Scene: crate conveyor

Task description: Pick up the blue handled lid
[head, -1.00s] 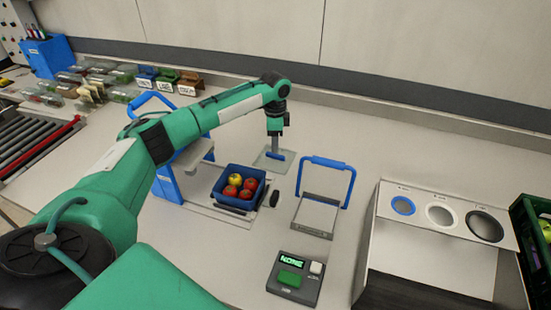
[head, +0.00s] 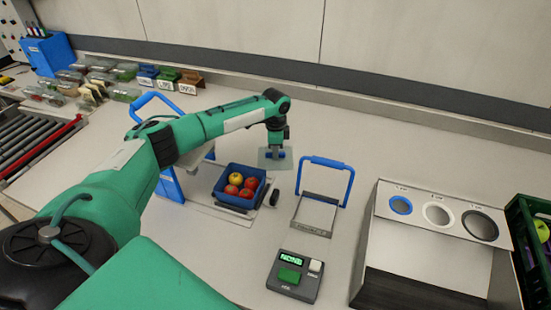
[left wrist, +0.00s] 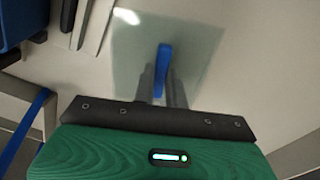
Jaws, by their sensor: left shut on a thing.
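The lid (head: 268,163) is a clear, square, glassy plate with a blue handle in its middle. My left gripper (head: 278,151) is shut on this handle, at the back of the table behind the fruit bin. In the left wrist view the blue handle (left wrist: 163,62) stands between the two grey fingers, with the pale lid plate (left wrist: 133,55) spread beyond them. The lid appears held a little above the table. My right gripper is not in view.
A blue bin (head: 236,200) of red and yellow fruit stands in front of the lid. A blue-handled frame (head: 325,162) stands to the right, with a display box (head: 293,277) nearer. A panel with three round holes (head: 440,212) is further right.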

